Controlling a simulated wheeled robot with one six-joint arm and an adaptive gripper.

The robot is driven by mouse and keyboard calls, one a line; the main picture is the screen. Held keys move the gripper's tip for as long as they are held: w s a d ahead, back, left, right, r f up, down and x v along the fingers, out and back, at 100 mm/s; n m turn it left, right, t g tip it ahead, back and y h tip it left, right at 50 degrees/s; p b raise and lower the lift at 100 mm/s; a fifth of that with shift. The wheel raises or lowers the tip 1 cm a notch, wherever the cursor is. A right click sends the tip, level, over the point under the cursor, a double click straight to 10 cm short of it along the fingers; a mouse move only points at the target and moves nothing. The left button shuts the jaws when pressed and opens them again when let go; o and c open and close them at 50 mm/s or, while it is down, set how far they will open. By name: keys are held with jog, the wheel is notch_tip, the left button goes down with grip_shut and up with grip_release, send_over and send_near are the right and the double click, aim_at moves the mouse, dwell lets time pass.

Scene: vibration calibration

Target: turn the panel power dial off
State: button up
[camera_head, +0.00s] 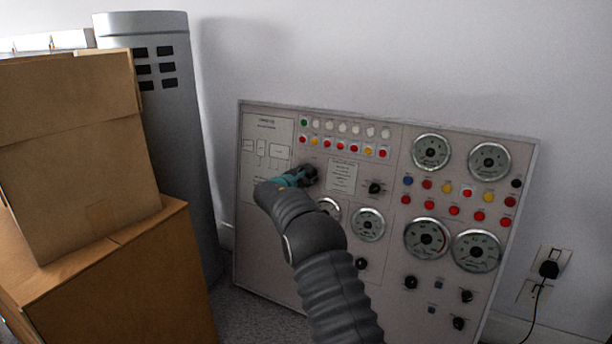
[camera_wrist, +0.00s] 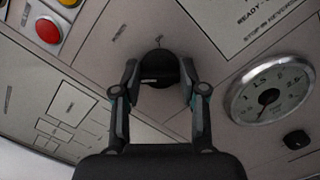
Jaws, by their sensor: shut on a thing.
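The panel (camera_head: 385,145) is a light grey board leaning against the wall, with dials, lamps and gauges. The power dial is a round black knob (camera_wrist: 158,66) at its upper left, below the row of red and yellow buttons. My gripper (camera_head: 300,177) reaches the panel there and hides most of the knob in the head view. In the wrist view the two fingers of my gripper (camera_wrist: 160,76) stand on either side of the knob, and my gripper is shut on it. The knob's small label is too blurred to read.
Cardboard boxes (camera_head: 75,150) stand at the left, in front of a grey cylinder (camera_head: 182,130). Round gauges (camera_head: 427,238) and other black knobs (camera_head: 376,188) sit to the right on the panel. A plug in a wall socket (camera_head: 549,268) is at the far right.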

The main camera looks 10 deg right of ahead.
jog(key=shift+r, duration=0.15)
jog(key=o, duration=1.1)
jog(key=shift+a, duration=0.1)
jog(key=v, duration=1.1)
jog(key=shift+s+a, duration=0.25)
jog(key=shift+s, duration=0.1)
